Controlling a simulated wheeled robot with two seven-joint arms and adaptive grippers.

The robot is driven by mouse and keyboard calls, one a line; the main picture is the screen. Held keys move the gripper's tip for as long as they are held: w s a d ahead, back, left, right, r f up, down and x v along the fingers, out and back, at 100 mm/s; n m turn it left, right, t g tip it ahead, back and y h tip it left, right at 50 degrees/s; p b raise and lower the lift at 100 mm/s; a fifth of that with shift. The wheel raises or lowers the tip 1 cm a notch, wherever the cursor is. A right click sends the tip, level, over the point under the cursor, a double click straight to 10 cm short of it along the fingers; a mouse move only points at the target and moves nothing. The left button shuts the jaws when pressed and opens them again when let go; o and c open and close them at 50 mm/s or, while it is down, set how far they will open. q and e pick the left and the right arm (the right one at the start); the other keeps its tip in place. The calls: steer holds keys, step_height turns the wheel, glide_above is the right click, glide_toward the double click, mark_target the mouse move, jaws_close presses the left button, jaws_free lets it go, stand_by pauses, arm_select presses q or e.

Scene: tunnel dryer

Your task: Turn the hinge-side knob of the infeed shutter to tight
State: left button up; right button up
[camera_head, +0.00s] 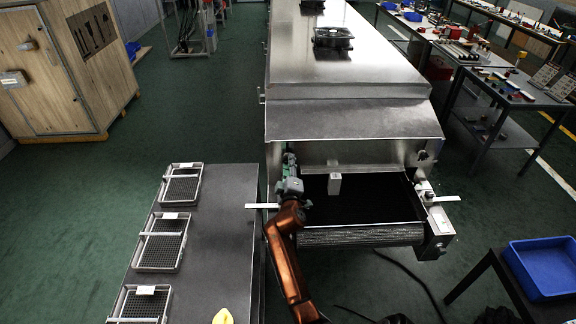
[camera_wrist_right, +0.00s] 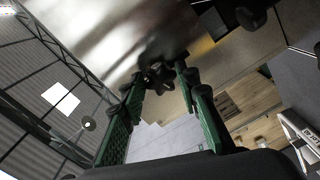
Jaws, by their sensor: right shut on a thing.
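My right gripper (camera_head: 289,160) is at the left end of the dryer's infeed opening, beside the steel front panel, which appears to be the infeed shutter (camera_head: 350,152). In the right wrist view its two green fingers (camera_wrist_right: 159,76) are closed on a black lobed knob (camera_wrist_right: 158,77) in front of shiny steel. The gripper hides this knob in the head view. Another dark knob (camera_head: 422,155) shows at the right end of the panel. Which way the held knob is turned cannot be told. My left gripper is not in view.
A dark infeed belt (camera_head: 365,205) lies below the panel, with a small white block (camera_head: 334,184) above it. A grey table (camera_head: 216,215) with wire trays (camera_head: 160,242) stands to the left. A blue bin (camera_head: 540,268) is at the lower right.

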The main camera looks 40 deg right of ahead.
steer(key=shift+f+m, duration=0.25)
steer(key=shift+m, duration=1.35)
steer(key=shift+f+m, duration=0.1)
steer(key=shift+m, duration=0.2)
steer(key=o, duration=0.8)
steer(key=shift+s, duration=0.1)
steer(key=o, duration=0.4)
steer(key=shift+r, duration=0.2)
steer(key=shift+c, duration=0.2)
steer(key=shift+a, duration=0.1)
steer(key=v, duration=0.7)
steer(key=shift+s, duration=0.15)
steer(key=shift+a, duration=0.1)
